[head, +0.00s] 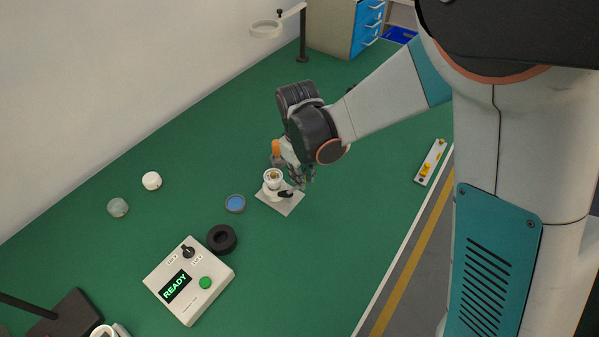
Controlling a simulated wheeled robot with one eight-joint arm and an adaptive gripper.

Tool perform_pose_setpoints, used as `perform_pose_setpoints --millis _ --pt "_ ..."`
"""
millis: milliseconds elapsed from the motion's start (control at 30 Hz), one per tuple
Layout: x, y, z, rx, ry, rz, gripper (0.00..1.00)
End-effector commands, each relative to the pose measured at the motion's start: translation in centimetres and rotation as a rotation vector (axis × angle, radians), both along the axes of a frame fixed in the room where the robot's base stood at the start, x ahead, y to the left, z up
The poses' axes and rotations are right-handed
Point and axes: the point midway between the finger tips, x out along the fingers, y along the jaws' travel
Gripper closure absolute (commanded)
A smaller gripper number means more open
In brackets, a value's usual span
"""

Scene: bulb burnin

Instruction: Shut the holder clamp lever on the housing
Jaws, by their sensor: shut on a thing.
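The housing (273,179) is a small white round holder with a tan opening on top, fixed on a pale square plate (292,208). The black clamp lever (285,194) sticks out at the housing's front right side, low over the plate. My gripper (299,181) points down at the right side of the housing. Its fingers are closed at the lever's end; the exact contact is small and partly hidden by the fingers.
A white control box (214,260) showing READY stands at front left, with a black ring (221,239) behind it. A blue-topped disc (235,203) and two small round pieces lie left. The green bench around the plate is mostly free.

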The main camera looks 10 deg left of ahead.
Motion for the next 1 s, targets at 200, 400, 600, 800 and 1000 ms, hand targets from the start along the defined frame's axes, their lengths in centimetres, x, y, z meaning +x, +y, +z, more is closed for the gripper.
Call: perform_pose_setpoints --millis 200,400,600,800,1000 --pt "-0.7 -0.5 0.0 0.000 0.000 -0.203 1.00" --pt "-1.4 -0.8 0.0 0.000 0.000 -0.384 1.00" --pt "-2.0 -0.9 0.0 0.000 0.000 -0.534 1.00" --pt "-2.4 -1.0 0.0 -0.001 0.000 -0.637 1.00" --pt "-2.6 -1.0 0.0 0.000 0.000 -0.693 1.00"
